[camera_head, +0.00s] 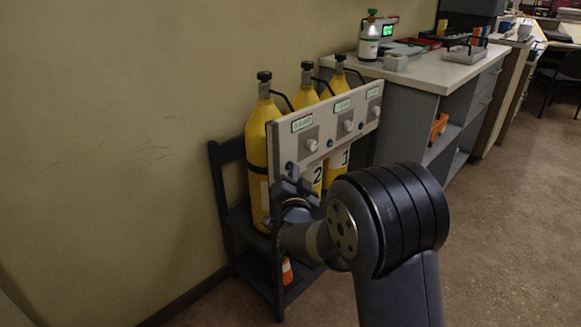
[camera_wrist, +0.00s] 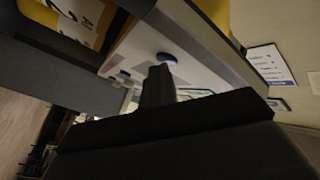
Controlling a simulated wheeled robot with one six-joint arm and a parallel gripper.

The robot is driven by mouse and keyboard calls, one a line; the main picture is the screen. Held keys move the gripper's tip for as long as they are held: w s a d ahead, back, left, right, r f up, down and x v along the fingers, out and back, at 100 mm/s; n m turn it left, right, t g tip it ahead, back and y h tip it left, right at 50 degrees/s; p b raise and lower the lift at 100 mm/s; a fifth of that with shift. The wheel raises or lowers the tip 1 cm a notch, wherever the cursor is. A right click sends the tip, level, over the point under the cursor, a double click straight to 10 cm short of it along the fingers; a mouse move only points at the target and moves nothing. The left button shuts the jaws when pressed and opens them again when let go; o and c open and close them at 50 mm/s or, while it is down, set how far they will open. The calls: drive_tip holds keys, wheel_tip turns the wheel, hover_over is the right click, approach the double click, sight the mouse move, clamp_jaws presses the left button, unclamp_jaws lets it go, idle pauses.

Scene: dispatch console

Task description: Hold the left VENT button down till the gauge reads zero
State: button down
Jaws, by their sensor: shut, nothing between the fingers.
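A beige panel (camera_head: 283,150) stands in front of three yellow cylinders. It carries several displays, grey knobs and small blue buttons. The left button (camera_head: 289,166) is a small blue spot low on the panel's left end. My gripper (camera_head: 292,180) is shut and empty just below it, partly covered by my own wrist. In the wrist view, a blue button (camera_wrist: 166,58) sits right at the tip of my shut fingers (camera_wrist: 158,78). I cannot tell whether they touch or whether it is pressed in.
The left cylinder (camera_head: 258,150) and the others stand on a dark rack (camera_head: 230,190) by the wall. A counter (camera_head: 430,75) with a green-lit device (camera_head: 389,30) and a bottle (camera_head: 369,45) stands behind to the right. The floor at the right is clear.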

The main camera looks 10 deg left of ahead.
idle(0.4)
drive_tip(key=shift+s+d+b, duration=0.5)
drive_tip(key=shift+d+b, duration=0.05)
drive_tip(key=shift+d, duration=0.05)
drive_tip(key=s+d+b, duration=0.1)
drive_tip(key=d, duration=0.1)
drive_tip(key=s+d+b, duration=0.1)
drive_tip(key=s+d, duration=0.1)
idle(0.4)
drive_tip(key=shift+a, duration=0.1)
drive_tip(key=shift+w+a+r+p, duration=0.2)
drive_tip(key=shift+w+a+p, duration=0.35)
drive_tip(key=shift+p, duration=0.7)
